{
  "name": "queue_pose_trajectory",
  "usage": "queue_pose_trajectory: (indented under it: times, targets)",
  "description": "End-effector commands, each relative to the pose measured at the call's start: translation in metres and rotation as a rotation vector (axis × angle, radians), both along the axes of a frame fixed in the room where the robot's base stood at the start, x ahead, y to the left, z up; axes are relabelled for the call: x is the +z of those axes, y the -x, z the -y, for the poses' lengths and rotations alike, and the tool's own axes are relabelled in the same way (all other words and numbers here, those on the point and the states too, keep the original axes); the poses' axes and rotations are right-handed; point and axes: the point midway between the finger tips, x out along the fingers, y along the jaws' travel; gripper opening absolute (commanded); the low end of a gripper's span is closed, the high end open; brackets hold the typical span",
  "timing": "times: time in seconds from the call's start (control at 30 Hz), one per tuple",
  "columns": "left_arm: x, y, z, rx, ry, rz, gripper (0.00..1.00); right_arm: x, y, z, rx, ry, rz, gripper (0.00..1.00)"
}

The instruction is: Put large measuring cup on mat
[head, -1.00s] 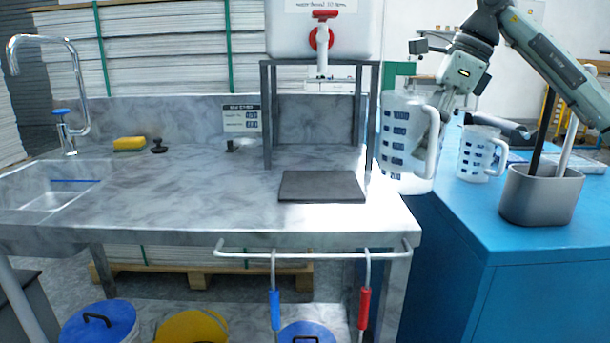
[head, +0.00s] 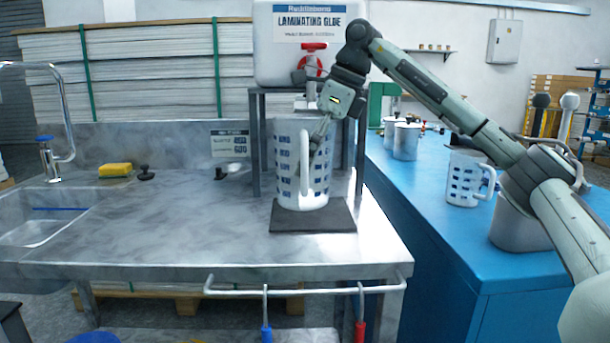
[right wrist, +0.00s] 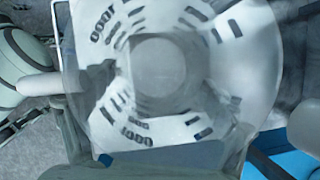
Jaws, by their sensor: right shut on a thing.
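The large measuring cup (head: 290,178) is translucent white with blue markings and a white handle on its right side. In the head view it is upright at the dark mat (head: 335,219) under the glue container's tap. I cannot tell whether its base touches the mat or is just above it. My right gripper (head: 318,140) is shut on the cup at its handle side. The right wrist view looks down into the cup (right wrist: 215,95), which fills most of that picture. My left gripper is not in view.
A glue container (head: 310,40) with a red-handled tap (head: 312,62) stands on a metal frame just above the cup. A smaller measuring cup (head: 466,178) and a grey bin (head: 515,222) stand on the blue cabinet at right. The counter left of the mat is mostly clear.

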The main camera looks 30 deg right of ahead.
Motion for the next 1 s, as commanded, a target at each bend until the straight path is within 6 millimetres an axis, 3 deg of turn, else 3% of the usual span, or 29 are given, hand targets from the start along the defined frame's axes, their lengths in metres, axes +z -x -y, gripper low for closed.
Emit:
queue_pose_trajectory:
  times: [0.13, 0.33, 0.7, 0.73, 0.83, 1.0]
  targets:
    - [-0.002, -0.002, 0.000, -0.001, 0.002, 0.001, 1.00, 0.001, -0.011, -0.011, 0.003, 0.000, 0.001, 0.54]
    - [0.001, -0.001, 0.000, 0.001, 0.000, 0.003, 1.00, -0.033, -0.009, -0.008, 0.000, 0.001, 0.001, 0.54]
    - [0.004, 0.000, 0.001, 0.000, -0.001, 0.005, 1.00, -0.038, -0.009, -0.008, 0.001, 0.000, 0.001, 0.54]
    - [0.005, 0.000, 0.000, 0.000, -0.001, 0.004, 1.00, -0.039, -0.009, -0.008, 0.001, 0.000, 0.000, 0.88]
    - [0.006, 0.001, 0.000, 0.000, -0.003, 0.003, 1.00, -0.038, -0.009, -0.008, 0.001, 0.000, 0.000, 1.00]
    - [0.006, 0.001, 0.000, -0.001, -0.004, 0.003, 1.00, -0.038, -0.009, -0.008, 0.001, 0.000, 0.000, 1.00]
